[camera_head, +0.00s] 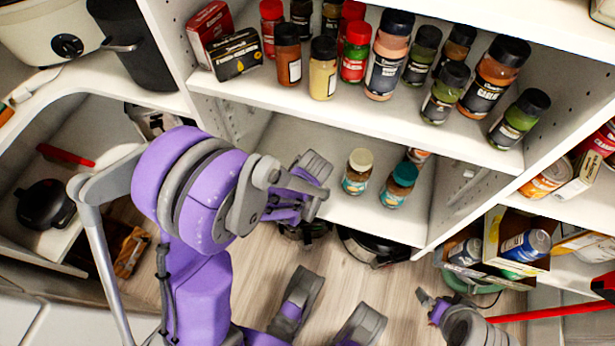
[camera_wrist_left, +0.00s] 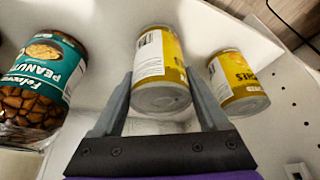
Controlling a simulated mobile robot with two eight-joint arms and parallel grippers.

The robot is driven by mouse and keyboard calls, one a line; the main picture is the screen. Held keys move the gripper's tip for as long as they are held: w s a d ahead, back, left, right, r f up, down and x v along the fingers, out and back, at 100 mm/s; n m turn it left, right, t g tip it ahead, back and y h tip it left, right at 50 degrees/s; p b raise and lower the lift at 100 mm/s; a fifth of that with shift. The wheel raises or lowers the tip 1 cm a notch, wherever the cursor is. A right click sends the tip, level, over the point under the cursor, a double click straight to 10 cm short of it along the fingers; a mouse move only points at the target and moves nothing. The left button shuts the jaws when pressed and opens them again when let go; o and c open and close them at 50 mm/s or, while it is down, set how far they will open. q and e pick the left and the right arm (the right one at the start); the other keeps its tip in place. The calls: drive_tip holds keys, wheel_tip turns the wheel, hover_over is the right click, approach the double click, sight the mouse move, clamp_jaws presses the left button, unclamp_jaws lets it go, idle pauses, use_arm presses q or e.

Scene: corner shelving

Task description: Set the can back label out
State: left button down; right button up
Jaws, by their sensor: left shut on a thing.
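In the left wrist view a yellow can (camera_wrist_left: 160,68) with a white printed panel stands between the fingers of my left gripper (camera_wrist_left: 163,103), which is shut on it. The can's grey end points towards the gripper. In the head view my left gripper (camera_head: 312,178) is at the lower shelf, and the held can is hidden behind it. My right gripper (camera_head: 428,300) is low at the right, apart from the shelves; its jaws are too small to read.
A second yellow can (camera_wrist_left: 238,83) stands to the right of the held one, and a peanut jar (camera_wrist_left: 43,80) to the left. In the head view two jars (camera_head: 357,172) (camera_head: 398,186) stand on the lower shelf (camera_head: 375,222). Several jars crowd the shelf above.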

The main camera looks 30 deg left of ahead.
use_arm(q)
drive_tip(key=shift+f+b, duration=0.3)
use_arm(e)
drive_tip(key=shift+f, duration=0.3)
use_arm(q)
unclamp_jaws()
drive_tip(key=p+v, duration=0.4)
drive_tip(key=v, duration=0.6)
drive_tip(key=shift+s+r, duration=0.15)
drive_tip(key=shift+r, duration=0.25)
use_arm(e)
drive_tip(key=r, duration=0.4)
drive_tip(key=shift+s+r, duration=0.25)
use_arm(q)
drive_tip(key=shift+r, duration=0.1)
drive_tip(key=s+d+r+m+t+h, duration=0.1)
drive_tip(key=s+d+r+m+h, duration=0.1)
drive_tip(key=s+r+m, duration=0.35)
drive_tip(key=s+d+r+m+h, duration=0.1)
drive_tip(key=s+d+r+m, duration=0.15)
drive_tip(key=s, duration=0.65)
wheel_tip(320, 180, up, 22)
drive_tip(key=w+t+p, duration=0.1)
drive_tip(key=w+p, duration=0.1)
drive_tip(key=p, duration=1.7)
use_arm(e)
wheel_tip(320, 180, up, 22)
drive_tip(key=w+t, duration=0.1)
drive_tip(key=shift+w, duration=0.35)
